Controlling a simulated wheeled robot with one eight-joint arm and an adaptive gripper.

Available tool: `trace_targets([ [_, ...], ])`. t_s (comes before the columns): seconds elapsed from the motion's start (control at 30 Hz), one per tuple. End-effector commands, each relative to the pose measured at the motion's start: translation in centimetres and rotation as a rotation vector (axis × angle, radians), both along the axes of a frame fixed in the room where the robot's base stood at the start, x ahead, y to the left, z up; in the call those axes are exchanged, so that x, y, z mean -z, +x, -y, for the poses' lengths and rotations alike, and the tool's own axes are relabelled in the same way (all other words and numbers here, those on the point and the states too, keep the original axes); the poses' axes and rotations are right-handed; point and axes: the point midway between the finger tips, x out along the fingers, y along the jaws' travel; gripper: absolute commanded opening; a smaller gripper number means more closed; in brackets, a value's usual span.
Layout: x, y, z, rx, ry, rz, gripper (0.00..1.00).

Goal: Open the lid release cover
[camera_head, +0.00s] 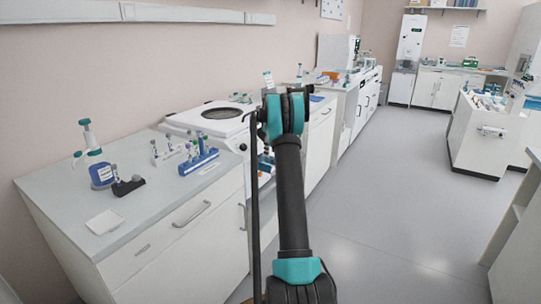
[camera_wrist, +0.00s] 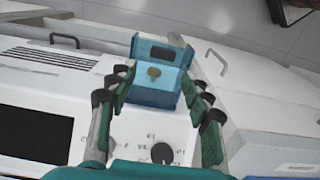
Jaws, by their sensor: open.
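In the wrist view a small teal-blue box-like cover (camera_wrist: 168,48) stands on the white panel of a machine. Its upper part has a dark rectangular slot, and a small brass-coloured knob (camera_wrist: 153,72) shows on the face below. I cannot tell how far the cover is raised. My gripper (camera_wrist: 157,82) is open, with one finger on each side of the blue part; whether they touch it is unclear. In the head view my arm hides the gripper and the cover, beside the white centrifuge (camera_head: 190,119) with its round dark window.
A round control knob (camera_wrist: 127,155) and a dark display (camera_wrist: 35,133) are on the machine's panel. The floor (camera_head: 390,200) to the right is clear.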

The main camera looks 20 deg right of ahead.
Motion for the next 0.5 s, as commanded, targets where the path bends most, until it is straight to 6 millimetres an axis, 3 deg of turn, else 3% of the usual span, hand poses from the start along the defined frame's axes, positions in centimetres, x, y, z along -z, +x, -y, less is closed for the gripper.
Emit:
trace_targets([
  [0.3, -6.5, -0.1, 0.0, -0.001, 0.001, 0.001, 0.5],
  [0.5, -8.9, -0.1, 0.0, -0.001, 0.001, 0.001, 0.5],
])
